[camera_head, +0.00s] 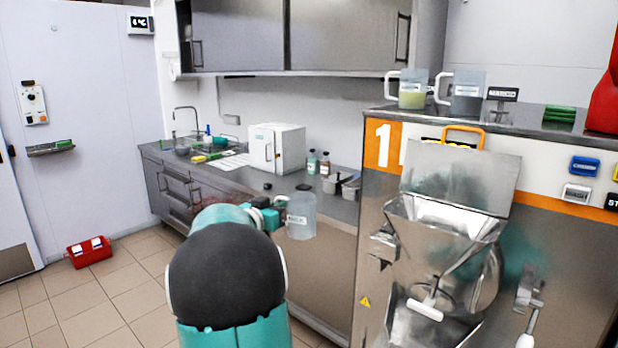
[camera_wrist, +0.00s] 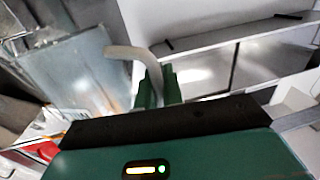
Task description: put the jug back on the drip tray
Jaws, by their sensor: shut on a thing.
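A clear translucent jug (camera_head: 301,217) with a small label hangs in the air in front of the counter, left of the freezer marked 1. My gripper (camera_head: 272,212) is at its left side and shut on its handle. In the wrist view the green fingers (camera_wrist: 158,86) close around the pale curved handle (camera_wrist: 124,52), and the clear jug body (camera_wrist: 72,72) is at left. The jug looks about upright in the head view. I cannot make out a drip tray with certainty; the lower front of the freezer (camera_head: 375,290) is partly cut off by the frame.
The freezer's open hopper (camera_head: 445,225) and metal spout with a white handle (camera_head: 426,311) stick out at right. Two other jugs (camera_head: 412,90) (camera_head: 466,94) stand on the freezer top. The counter (camera_head: 235,182) holds a white box (camera_head: 277,148) and bottles. A red case (camera_head: 88,252) lies on the floor.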

